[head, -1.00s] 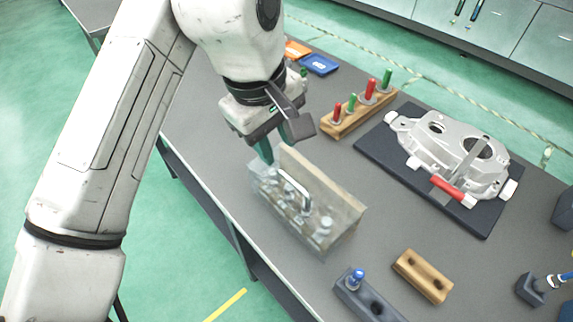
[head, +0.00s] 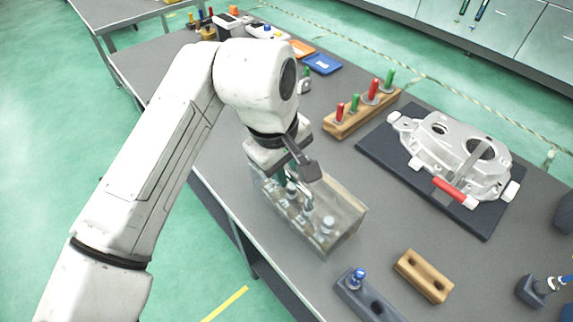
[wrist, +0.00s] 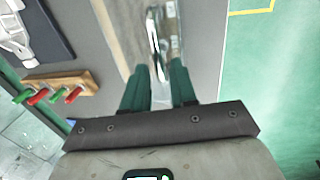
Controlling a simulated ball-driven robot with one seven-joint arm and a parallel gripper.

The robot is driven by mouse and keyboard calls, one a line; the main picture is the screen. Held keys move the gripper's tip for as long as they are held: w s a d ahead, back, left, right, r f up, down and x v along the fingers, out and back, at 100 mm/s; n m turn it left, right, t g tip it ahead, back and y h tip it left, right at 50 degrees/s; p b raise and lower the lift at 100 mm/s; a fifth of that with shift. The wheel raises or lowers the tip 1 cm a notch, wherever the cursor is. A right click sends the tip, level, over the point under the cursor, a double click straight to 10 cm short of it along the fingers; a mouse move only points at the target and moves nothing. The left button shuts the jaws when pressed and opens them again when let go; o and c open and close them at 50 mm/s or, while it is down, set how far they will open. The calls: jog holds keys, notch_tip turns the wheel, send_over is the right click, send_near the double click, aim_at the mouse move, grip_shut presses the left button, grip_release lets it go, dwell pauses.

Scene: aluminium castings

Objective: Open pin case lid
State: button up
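The pin case (head: 341,229) is a clear box with a wooden back panel, standing near the table's front edge in the head view. Its pins show through the clear walls, and the lid looks closed, though its edges are hard to make out. A shiny metal handle (wrist: 155,38) on the case shows in the wrist view, ahead of the fingertips and in line with the gap between them. My gripper (wrist: 160,67) has two green fingers standing apart with nothing held between them. In the head view my gripper (head: 283,173) is low over the case's far left end and hides part of it and the handle.
A wooden rack (head: 362,113) with red and green pins stands behind the case. A metal casting (head: 450,152) lies on a dark mat to the right. A dark block with a blue pin (head: 356,279) and a wooden two-hole block (head: 423,276) sit in front.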

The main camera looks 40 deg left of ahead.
grip_shut()
dwell(1.1)
